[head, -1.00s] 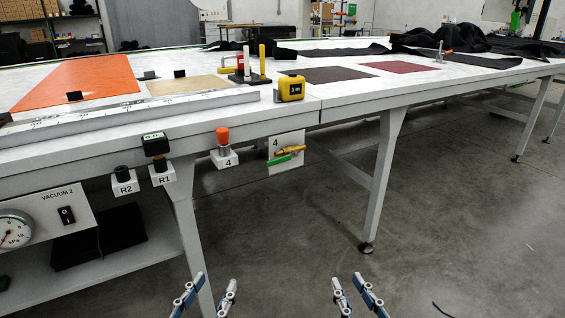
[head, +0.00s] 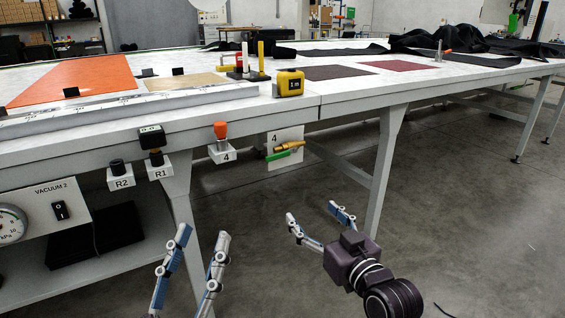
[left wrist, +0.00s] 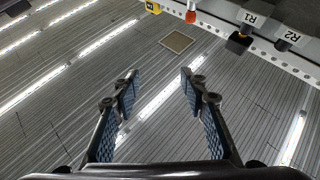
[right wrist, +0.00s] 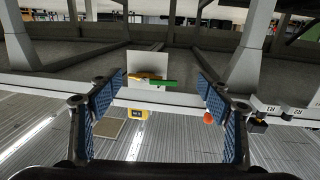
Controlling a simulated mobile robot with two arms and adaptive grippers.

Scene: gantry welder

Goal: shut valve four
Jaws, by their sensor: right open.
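Valve four is a brass valve with a green lever (head: 280,154) on a white plate marked 4 (head: 292,135), fixed under the table's front edge. The brass body (head: 290,146) sits just above the lever. In the right wrist view the valve's green lever (right wrist: 160,83) shows between the open fingers, some way beyond them. My right gripper (head: 314,212) is open and empty, below and right of the valve, apart from it. My left gripper (head: 202,240) is open and empty, low in front of the table leg. It also shows open in the left wrist view (left wrist: 158,78).
Left of the valve, an orange knob on block 4 (head: 221,131) and knobs R1 (head: 155,150) and R2 (head: 118,167) stick out from the table edge. A yellow tape measure (head: 289,84) sits above on the table. Table legs (head: 385,165) flank the free floor.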

